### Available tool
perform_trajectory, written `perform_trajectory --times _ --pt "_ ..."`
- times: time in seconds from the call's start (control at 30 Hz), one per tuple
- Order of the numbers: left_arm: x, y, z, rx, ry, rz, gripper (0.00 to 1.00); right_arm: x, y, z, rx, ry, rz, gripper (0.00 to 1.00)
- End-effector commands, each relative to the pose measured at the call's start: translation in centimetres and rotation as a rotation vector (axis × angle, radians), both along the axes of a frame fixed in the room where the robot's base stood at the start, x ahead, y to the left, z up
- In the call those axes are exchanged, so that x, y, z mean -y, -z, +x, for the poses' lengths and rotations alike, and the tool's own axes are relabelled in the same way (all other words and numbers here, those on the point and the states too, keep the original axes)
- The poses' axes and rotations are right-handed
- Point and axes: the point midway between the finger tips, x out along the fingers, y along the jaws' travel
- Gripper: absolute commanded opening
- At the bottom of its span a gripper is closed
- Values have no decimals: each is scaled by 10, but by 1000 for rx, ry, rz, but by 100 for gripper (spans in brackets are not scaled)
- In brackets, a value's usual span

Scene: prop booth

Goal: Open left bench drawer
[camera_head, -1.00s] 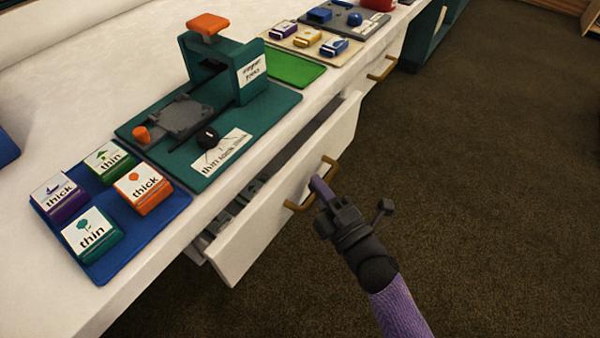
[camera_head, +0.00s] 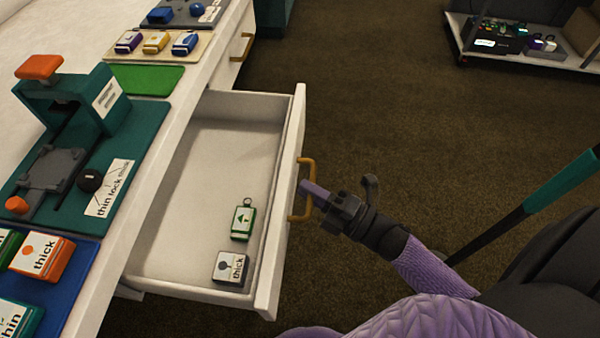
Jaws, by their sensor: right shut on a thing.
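The left bench drawer (camera_head: 205,190) stands pulled well out from the white bench, its inside in plain view. A green tagged block (camera_head: 243,221) and a white-topped block marked "thick" (camera_head: 230,267) lie in its front right part. The brass handle (camera_head: 306,190) is on the outer face of the drawer front (camera_head: 289,200). My right gripper (camera_head: 312,191) is shut on this handle from the right, and its fingertips partly hide the handle's middle. My left gripper is not in view.
On the bench (camera_head: 170,150) are a teal press (camera_head: 85,105), a blue mat (camera_head: 72,280) with blocks, and a green mat (camera_head: 145,80). A second drawer handle (camera_head: 247,46) is further back. A shelf (camera_head: 520,45) stands at the far right. Brown floor is clear between.

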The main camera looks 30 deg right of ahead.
Motion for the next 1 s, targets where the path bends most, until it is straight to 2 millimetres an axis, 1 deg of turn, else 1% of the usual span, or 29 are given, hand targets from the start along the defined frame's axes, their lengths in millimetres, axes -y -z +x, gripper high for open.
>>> perform_trajectory --times 0.2,0.3,0.33,0.37,0.4,0.5,0.73,0.8,0.87,1.0 --pt "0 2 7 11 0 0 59 0 2 -1 -5 0 0 0" --pt "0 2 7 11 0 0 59 0 2 -1 -5 0 0 0" --pt "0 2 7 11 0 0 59 0 2 -1 -5 0 0 19" --pt "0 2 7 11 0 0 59 0 2 -1 -5 0 -1 26" --pt "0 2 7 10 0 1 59 0 2 -1 -5 0 0 34" --pt "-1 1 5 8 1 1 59 0 1 -1 -3 1 -1 52" --pt "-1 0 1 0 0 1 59 0 1 0 -2 1 0 52" --pt "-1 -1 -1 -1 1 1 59 2 1 -3 -2 1 0 52" --pt "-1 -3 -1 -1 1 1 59 7 2 -11 -5 1 0 52" --pt "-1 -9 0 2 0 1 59 26 8 -42 -6 1 -1 52"
